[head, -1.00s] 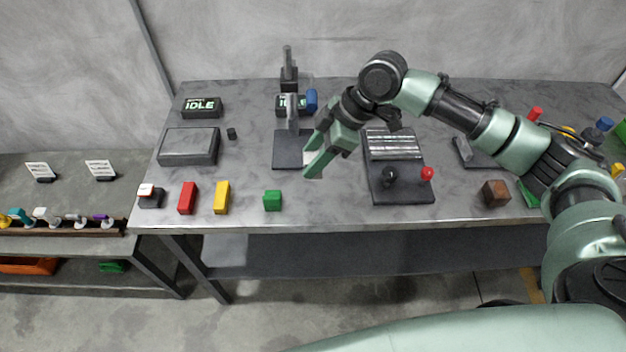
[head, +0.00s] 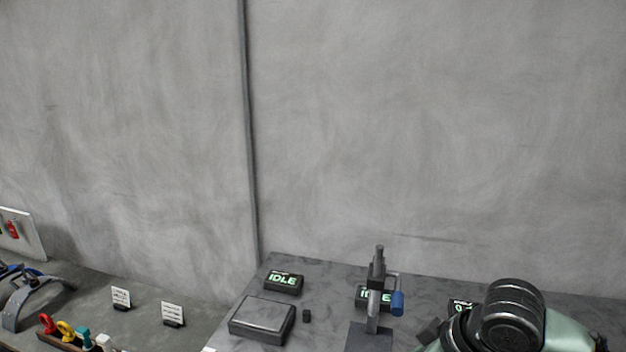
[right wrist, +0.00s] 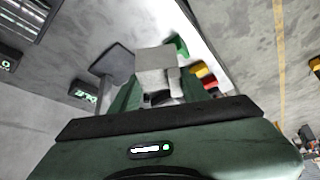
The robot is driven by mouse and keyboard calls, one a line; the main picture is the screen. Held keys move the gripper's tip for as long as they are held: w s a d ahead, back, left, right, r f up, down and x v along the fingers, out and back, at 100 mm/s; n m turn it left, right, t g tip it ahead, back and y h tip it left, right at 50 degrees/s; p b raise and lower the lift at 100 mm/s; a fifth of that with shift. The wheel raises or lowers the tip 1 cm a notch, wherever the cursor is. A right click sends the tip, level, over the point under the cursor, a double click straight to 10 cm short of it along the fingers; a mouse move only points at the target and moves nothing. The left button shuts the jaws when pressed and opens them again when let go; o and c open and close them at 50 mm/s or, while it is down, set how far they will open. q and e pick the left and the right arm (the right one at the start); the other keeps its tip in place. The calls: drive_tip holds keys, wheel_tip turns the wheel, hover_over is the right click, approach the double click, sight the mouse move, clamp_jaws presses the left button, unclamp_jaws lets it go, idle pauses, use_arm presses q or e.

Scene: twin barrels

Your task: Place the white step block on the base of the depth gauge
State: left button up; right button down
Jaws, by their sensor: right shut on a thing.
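The white step block (right wrist: 156,60) shows in the right wrist view as a pale stepped block between the fingers of my right gripper (right wrist: 158,92), which is shut on it. My left gripper is not in view.
A grey box (head: 262,320), a small dark block (head: 306,316) and an IDLE display (head: 283,282) are on the table left of the gauge. Another display (head: 362,296) is behind the gauge. Red and yellow blocks (right wrist: 203,75) show right of the held block in the wrist view.

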drive_tip(key=m, duration=0.1)
drive_tip(key=s+m+t+h, duration=0.1)
drive_tip(key=m, duration=0.1)
drive_tip(key=shift+s+d, duration=0.2)
drive_tip(key=shift+d, duration=0.2)
drive_tip(key=m+h, duration=0.1)
drive_tip(key=m, duration=0.1)
drive_tip(key=s+d+m+h, duration=0.1)
drive_tip(key=r+m+h, duration=0.1)
drive_tip(key=m, duration=0.1)
drive_tip(key=shift+s+d+m+t, duration=0.2)
drive_tip(key=shift+m+t, duration=0.1)
